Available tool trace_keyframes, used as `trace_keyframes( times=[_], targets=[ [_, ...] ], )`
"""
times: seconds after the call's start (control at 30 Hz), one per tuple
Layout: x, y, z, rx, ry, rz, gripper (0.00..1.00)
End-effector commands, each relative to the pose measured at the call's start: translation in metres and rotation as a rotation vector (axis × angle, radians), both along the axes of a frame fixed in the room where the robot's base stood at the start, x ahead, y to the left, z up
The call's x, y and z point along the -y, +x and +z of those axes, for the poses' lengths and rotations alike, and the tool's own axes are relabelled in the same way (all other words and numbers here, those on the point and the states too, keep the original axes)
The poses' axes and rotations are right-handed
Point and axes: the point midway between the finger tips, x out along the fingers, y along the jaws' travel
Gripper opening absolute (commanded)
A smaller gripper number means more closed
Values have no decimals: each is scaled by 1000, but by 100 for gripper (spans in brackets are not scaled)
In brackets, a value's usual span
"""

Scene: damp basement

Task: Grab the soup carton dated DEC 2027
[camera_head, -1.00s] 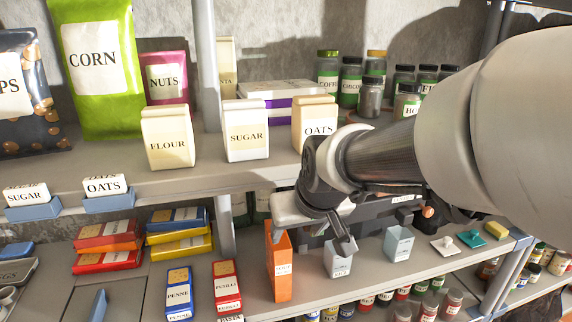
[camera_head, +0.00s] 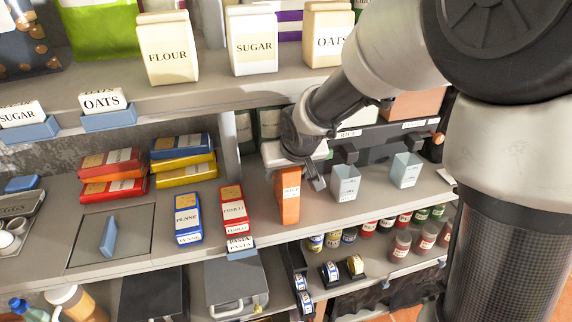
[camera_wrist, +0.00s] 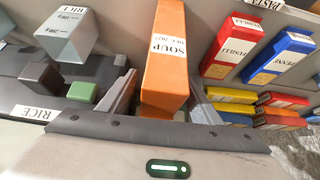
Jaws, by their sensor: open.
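The orange soup carton (camera_head: 289,205) stands upright on the middle shelf. In the wrist view the carton (camera_wrist: 166,60) shows a white label reading SOUP, with small date print that looks like DEC 2027. My gripper (camera_head: 297,178) is at the carton's upper part in the head view and hides its top. In the wrist view my gripper (camera_wrist: 162,100) is open, with one finger on each side of the carton. I cannot tell whether either finger touches it.
Pale grey cups (camera_head: 345,183) stand right of the carton, before a dark rack (camera_head: 385,140). A red fusilli box (camera_head: 233,207) and blue penne box (camera_head: 187,217) stand to its left. The upper shelf (camera_head: 200,92), holding flour and sugar, overhangs behind. Bare shelf shows between carton and fusilli.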

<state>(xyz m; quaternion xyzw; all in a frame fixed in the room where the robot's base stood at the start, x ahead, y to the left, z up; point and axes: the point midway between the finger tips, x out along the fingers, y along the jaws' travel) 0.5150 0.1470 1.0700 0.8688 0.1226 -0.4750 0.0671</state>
Motion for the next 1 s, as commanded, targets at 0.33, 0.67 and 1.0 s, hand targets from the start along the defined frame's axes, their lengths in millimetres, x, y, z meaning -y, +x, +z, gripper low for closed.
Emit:
trace_keyframes(
  times=[0.33, 0.67, 1.0],
  targets=[
    [-1, 4, -6, 0, 1, -1, 55],
    [-1, 4, -6, 0, 1, -1, 0],
    [-1, 5, 0, 4, 1, 0, 0]
  ],
)
